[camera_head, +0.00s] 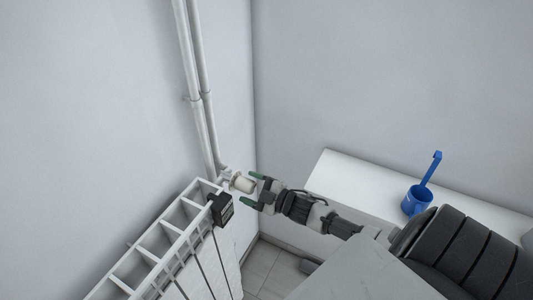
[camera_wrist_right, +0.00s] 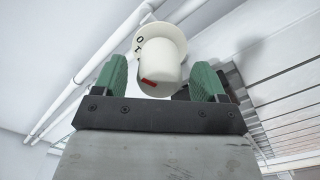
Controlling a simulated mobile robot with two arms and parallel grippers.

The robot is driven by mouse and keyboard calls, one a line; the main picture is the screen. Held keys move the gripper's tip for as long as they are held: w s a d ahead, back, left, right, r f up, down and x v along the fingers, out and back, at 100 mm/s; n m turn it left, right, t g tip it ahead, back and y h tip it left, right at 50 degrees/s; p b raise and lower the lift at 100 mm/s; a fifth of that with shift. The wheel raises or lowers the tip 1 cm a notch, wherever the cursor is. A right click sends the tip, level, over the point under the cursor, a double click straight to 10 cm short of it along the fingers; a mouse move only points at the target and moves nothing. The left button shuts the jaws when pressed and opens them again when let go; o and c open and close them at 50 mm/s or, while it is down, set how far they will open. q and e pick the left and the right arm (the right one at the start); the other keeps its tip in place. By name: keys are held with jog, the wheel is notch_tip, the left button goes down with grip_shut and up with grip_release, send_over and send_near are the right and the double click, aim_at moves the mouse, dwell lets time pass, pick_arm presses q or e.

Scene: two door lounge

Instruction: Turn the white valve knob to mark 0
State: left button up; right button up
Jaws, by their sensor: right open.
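The white valve knob (camera_head: 243,183) sits at the top corner of the radiator, by the pipes. In the right wrist view the knob (camera_wrist_right: 159,66) is a cream cylinder with a red mark on its near edge and a wider collar with dark characters, one like a 0. My right gripper (camera_head: 254,189) is open, with green fingertips to the right of the knob in the head view. In the wrist view its two fingers (camera_wrist_right: 160,84) stand on either side of the knob's end, with gaps visible. My left gripper does not show.
The white radiator (camera_head: 165,241) stands along the left wall, with a black box (camera_head: 221,208) on its end. White pipes (camera_head: 200,95) rise behind the knob.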

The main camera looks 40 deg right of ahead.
jog(key=b+v, duration=0.1)
jog(key=v, duration=0.8)
jog(key=s+d+f+m+g+h+b, duration=0.1)
jog(key=s+f+m+g+h, duration=0.3)
jog(key=f, duration=0.9)
jog(key=s+d+f+m+g+h, duration=0.15)
jog(key=s+f+m+h, duration=0.35)
jog(key=f, duration=0.8)
jog(key=s+a+f+g, duration=0.3)
jog(key=s+a+f, duration=0.2)
jog(key=s, duration=0.3)
jog(key=s+a+f+m+g+y, duration=0.1)
jog(key=s+a+f+g, duration=0.2)
jog(key=s+a+f, duration=0.2)
jog(key=s+a+f+m+g+y, duration=0.1)
jog(key=s+a+f+g, duration=0.3)
jog(key=s, duration=0.9)
notch_tip(320, 180, down, 4)
jog(key=shift+a+r+b, duration=0.1)
jog(key=shift+a+b, duration=0.3)
jog(key=shift+a, duration=0.35)
